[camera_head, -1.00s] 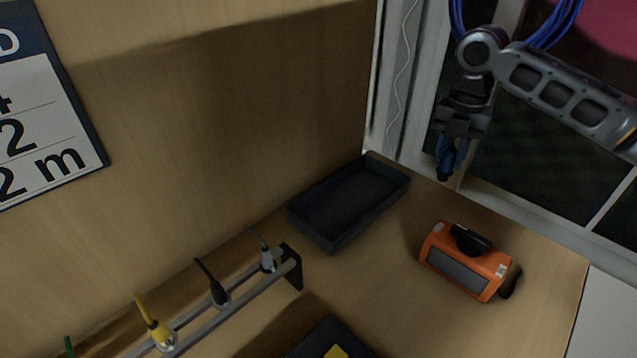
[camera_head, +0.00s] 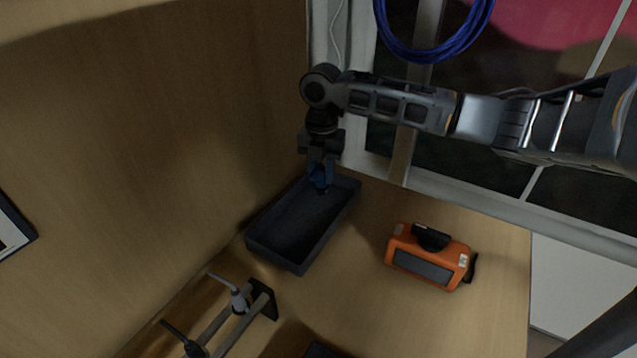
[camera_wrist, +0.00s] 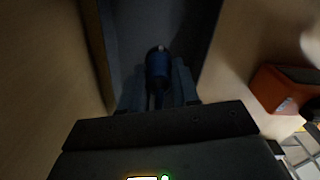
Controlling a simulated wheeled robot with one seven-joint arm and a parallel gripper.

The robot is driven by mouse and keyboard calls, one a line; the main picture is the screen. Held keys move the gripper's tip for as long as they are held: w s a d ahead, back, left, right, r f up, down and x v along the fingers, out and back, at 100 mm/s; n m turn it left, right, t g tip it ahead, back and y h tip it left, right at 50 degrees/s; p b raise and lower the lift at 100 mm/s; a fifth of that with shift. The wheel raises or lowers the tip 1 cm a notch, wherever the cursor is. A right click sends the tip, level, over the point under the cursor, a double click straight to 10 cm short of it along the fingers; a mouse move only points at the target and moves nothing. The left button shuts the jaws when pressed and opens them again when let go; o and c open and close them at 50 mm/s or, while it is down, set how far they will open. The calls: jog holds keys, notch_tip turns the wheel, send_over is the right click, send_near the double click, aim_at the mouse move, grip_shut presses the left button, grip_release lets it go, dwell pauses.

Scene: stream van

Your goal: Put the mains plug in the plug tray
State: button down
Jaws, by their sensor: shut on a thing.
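The mains plug (camera_wrist: 158,66) is blue with a pale tip and sits between the fingers of my gripper (camera_wrist: 157,85) in the wrist view. In the head view my gripper (camera_head: 320,172) points down at the far end of the tray, with the blue plug (camera_head: 321,184) at its fingertips. The plug tray (camera_head: 262,250) is a dark, empty rectangular tray on the wooden worktop. It also shows behind the plug in the wrist view (camera_wrist: 196,25). I cannot tell whether the plug touches the tray floor.
An orange device (camera_head: 428,258) with a black handle stands right of the tray. A rail (camera_head: 232,318) with several cable connectors is at the front left. A wooden wall (camera_head: 150,130) rises left of the tray. A blue cable coil (camera_head: 435,50) hangs at the window.

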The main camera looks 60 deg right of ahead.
aim_at(319, 185)
jog(key=shift+w+a+f, duration=0.15)
jog(key=shift+w+f, duration=0.1)
jog(key=shift+f, duration=0.1)
jog(key=shift+f+p, duration=0.35)
jog(key=shift+f, duration=1.5)
jog(key=c, duration=0.8)
grip_release()
jog(key=shift+f, duration=0.1)
notch_tip(319, 185, up, 12)
jog(key=shift+r+b, duration=0.15)
jog(key=shift+b, duration=0.6)
jog(key=shift+s, duration=0.1)
